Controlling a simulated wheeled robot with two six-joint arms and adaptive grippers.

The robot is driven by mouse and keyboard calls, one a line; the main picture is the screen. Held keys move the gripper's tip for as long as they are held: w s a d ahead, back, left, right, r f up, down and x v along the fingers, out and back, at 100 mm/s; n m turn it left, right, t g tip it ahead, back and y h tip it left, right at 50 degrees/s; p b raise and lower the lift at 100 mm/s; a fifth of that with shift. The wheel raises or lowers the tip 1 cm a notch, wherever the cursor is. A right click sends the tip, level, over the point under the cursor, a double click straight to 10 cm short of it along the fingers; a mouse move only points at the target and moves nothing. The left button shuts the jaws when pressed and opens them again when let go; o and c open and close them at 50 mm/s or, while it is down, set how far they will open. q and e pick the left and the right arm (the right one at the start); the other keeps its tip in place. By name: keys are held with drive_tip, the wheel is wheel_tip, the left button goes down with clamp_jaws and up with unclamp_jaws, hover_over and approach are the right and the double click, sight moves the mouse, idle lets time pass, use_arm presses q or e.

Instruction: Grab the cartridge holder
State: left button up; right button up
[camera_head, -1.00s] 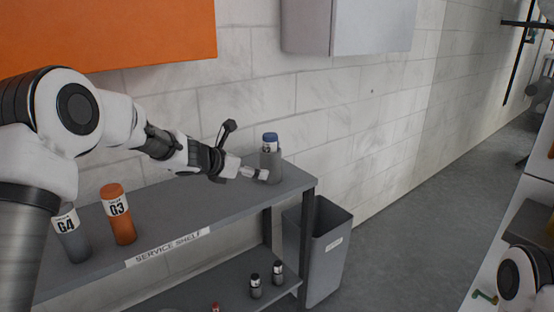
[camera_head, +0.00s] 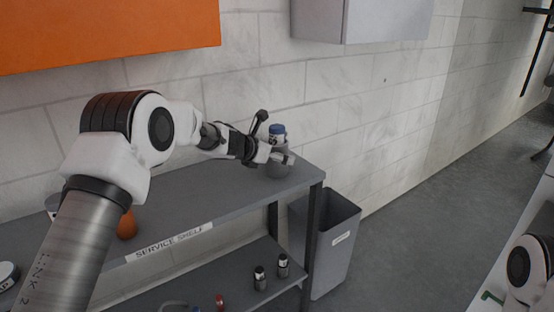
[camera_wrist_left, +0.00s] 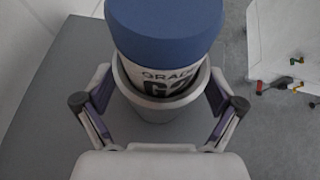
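The cartridge holder (camera_head: 279,171) is a grey cup near the right end of the service shelf. A blue-capped cartridge (camera_head: 277,134) stands in it; in the left wrist view its label (camera_wrist_left: 165,80) reads G2. My left gripper (camera_head: 278,156) is at the holder, coming from the left. In the left wrist view the holder (camera_wrist_left: 160,105) lies between the two fingers, one on each side close to its wall. The fingers are spread; whether the pads touch the wall is hard to tell. My right gripper is out of view.
The service shelf (camera_head: 220,200) runs along the wall. An orange cartridge (camera_head: 127,225) is partly hidden by my left arm. A grey bin (camera_head: 335,245) stands right of the shelf. A wall cabinet (camera_head: 370,18) hangs above.

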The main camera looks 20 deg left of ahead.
use_arm(q)
drive_tip(key=c, duration=1)
